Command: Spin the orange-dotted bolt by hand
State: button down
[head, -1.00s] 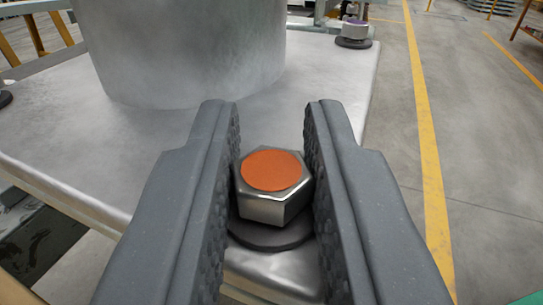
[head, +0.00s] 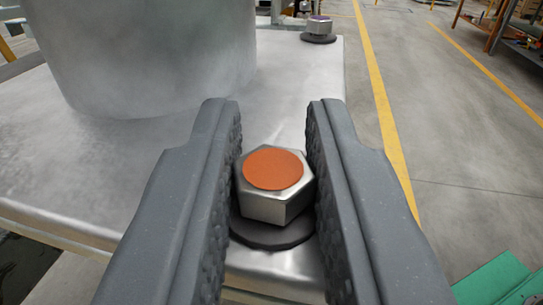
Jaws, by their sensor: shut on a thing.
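The orange-dotted bolt (head: 274,186) is a silver hex head with a round orange dot on top. It stands upright at the near corner of the metal plate, over a dark round washer (head: 262,235). My gripper (head: 272,120) has one dark textured finger on each side of the bolt head and is shut on it. The fingertips reach past the bolt over the plate. The lower part of the bolt is hidden by its head and the washer.
The metal plate (head: 130,150) carries a large grey cylinder (head: 150,50) at the upper left. A purple-dotted bolt (head: 319,26) stands at the plate's far right corner. Open floor with yellow lines (head: 385,110) lies to the right. A green object (head: 495,280) is at the lower right.

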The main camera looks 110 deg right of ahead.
jog(key=shift+s+d, duration=0.1)
jog(key=shift+s, duration=0.05)
dwell(0.6)
jog(key=c, duration=1.3)
grip_release()
jog(key=shift+s+r, duration=0.1)
jog(key=shift+c, duration=0.2)
